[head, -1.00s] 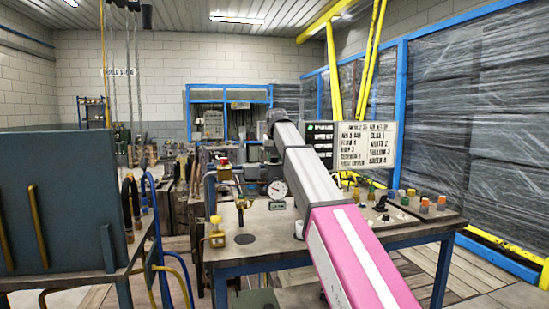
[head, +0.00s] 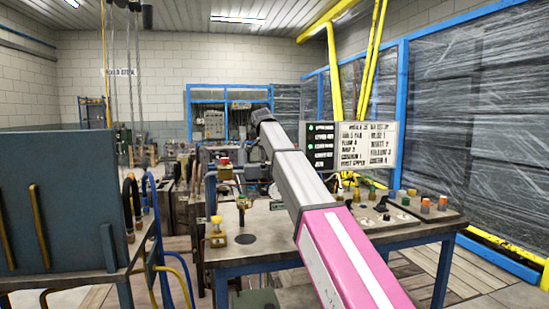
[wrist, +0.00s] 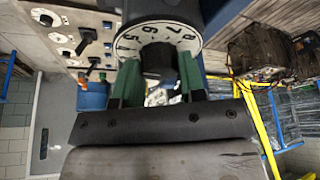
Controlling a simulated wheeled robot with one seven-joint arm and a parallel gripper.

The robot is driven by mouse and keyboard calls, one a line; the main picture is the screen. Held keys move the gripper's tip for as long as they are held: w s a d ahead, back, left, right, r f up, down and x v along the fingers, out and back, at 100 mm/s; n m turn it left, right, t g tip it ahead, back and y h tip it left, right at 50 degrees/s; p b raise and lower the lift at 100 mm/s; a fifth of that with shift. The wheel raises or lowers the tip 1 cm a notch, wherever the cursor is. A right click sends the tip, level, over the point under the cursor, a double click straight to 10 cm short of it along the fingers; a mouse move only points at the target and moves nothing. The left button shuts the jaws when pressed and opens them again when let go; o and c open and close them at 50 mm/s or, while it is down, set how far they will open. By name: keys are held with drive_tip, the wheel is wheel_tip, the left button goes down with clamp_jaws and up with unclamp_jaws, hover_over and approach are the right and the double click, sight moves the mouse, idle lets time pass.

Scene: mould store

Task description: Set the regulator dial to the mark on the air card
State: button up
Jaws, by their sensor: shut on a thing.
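The regulator dial (wrist: 184,38) shows at the top of the wrist view as a white numbered face with a dark knob (wrist: 158,60) at its centre. My gripper (wrist: 158,82) has its green fingers on either side of this knob and is shut on it. The knob's pointer cannot be made out. In the head view my arm hides the dial and my gripper. A white card with black lettering (head: 367,145) stands on the bench to the right of my arm; its text is too small to read surely.
A dark panel with green lights (head: 320,145) stands left of the card. A plate of coloured knobs (head: 425,206) is on the bench's right side. A brass fitting with a yellow top (head: 217,232) stands at the bench's left. A blue-grey cabinet (head: 65,200) fills the left foreground.

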drive_tip(key=shift+m+g+h, duration=0.4)
drive_tip(key=shift+m+g, duration=0.4)
drive_tip(key=shift+m, duration=1.3)
drive_tip(key=o, duration=0.9)
drive_tip(key=v, duration=1)
drive_tip(key=shift+a+r, duration=0.25)
drive_tip(key=shift+r, duration=0.05)
